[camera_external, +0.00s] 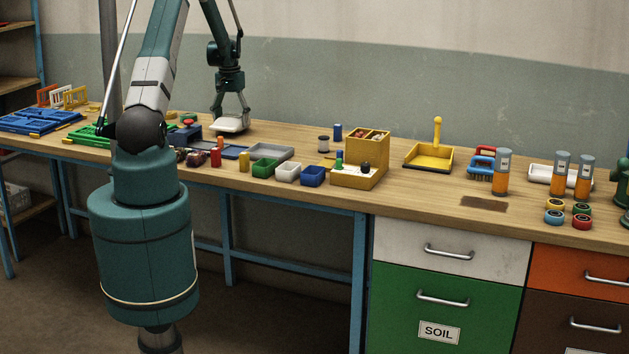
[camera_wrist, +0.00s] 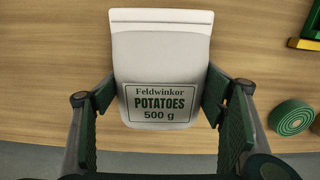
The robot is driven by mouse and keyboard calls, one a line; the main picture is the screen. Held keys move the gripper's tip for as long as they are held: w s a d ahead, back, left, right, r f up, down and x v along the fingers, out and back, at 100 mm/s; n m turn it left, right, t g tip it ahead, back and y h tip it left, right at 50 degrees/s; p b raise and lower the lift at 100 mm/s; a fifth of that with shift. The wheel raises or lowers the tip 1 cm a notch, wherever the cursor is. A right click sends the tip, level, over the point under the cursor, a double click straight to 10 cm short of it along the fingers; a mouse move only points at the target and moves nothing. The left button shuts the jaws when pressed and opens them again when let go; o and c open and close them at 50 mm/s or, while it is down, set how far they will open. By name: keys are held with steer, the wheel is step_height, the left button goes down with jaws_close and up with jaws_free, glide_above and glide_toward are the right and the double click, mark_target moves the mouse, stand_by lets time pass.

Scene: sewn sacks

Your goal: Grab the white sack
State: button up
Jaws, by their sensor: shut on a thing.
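The white sack (camera_wrist: 161,62) lies between the two fingers of my gripper (camera_wrist: 160,108) in the wrist view. Its label reads "Feldwinkor POTATOES 500 g". The green finger pads press on its left and right sides. In the external view the white sack (camera_external: 230,123) is at the bench top towards the back left, under my gripper (camera_external: 231,108). My gripper is shut on it. I cannot tell whether the sack touches the bench or is slightly above it.
Close by are a blue box with a red knob (camera_external: 188,125), a grey tray (camera_external: 271,151) and a green tray (camera_external: 97,134). Small green, white and blue bins (camera_external: 288,172) stand nearer the front edge. A green round coil (camera_wrist: 291,117) lies right of the gripper in the wrist view.

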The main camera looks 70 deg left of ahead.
mark_target(231, 116)
step_height(231, 116, up, 9)
steer(key=shift+r, duration=0.1)
stand_by(0.4)
